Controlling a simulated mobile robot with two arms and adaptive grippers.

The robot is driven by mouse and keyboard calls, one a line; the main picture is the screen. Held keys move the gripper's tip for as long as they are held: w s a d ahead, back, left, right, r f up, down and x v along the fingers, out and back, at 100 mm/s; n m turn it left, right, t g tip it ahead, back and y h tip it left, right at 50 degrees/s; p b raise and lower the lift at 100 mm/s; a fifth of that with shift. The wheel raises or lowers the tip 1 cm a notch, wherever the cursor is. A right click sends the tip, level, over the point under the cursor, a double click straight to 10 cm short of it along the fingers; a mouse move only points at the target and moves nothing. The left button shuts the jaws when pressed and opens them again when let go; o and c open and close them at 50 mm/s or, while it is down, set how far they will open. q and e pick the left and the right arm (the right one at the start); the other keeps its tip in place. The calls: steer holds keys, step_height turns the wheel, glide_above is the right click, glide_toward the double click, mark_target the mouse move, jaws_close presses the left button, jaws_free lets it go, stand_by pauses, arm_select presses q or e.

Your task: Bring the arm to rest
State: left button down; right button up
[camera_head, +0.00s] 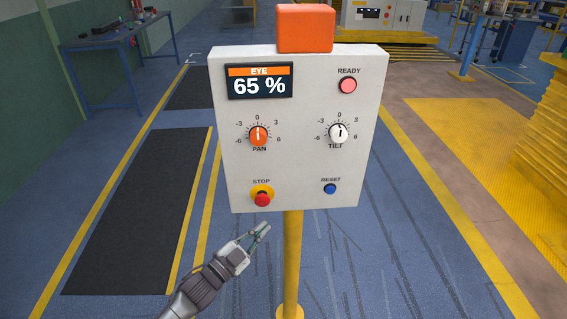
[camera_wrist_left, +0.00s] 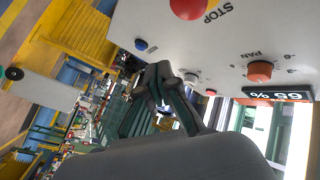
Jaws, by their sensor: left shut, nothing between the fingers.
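My left gripper (camera_head: 260,234) is shut and empty, low in front of the control box (camera_head: 305,120), just below its bottom edge near the STOP button. It looks apart from the box. In the left wrist view my gripper fingers (camera_wrist_left: 165,88) come together below the panel face (camera_wrist_left: 225,35). The box has an orange PAN knob (camera_head: 258,136), a white TILT knob (camera_head: 338,132), a red STOP button (camera_head: 262,198) on a yellow collar, a blue RESET button (camera_head: 330,188) and a pink READY lamp (camera_head: 348,86). The display (camera_head: 260,81) reads EYE 65 %. My right gripper is not in view.
The box stands on a yellow post (camera_head: 292,262). A black mat (camera_head: 140,210) lies at left. A blue workbench (camera_head: 115,40) stands at back left, and a yellow stack (camera_head: 545,130) at the right edge. Blue floor around the post is free.

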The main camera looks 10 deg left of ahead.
arm_select(q)
steer(key=s+a+f+n+g+y, duration=0.25)
steer(key=s+f, duration=0.25)
steer(key=f, duration=0.6)
steer(key=s+a+f+n+g+y, duration=0.25)
steer(key=s+f, duration=0.25)
steer(key=f, duration=0.6)
steer(key=s+a+f+n+g+y, duration=0.25)
steer(key=s+f, duration=0.25)
steer(key=f, duration=0.6)
steer(key=s+f+n+g, duration=0.1)
steer(key=s+f+g, duration=0.2)
steer(key=s, duration=0.8)
steer(key=s+f+n+g+y, duration=0.1)
steer(key=s+f+g, duration=0.1)
steer(key=s+f, duration=0.5)
steer(key=s+d+f+n+g+y, duration=0.1)
steer(key=s+f+g, duration=0.2)
steer(key=s, duration=1.3)
step_height(320, 180, down, 3)
steer(key=shift+r+g, duration=0.1)
steer(key=shift+g, duration=0.25)
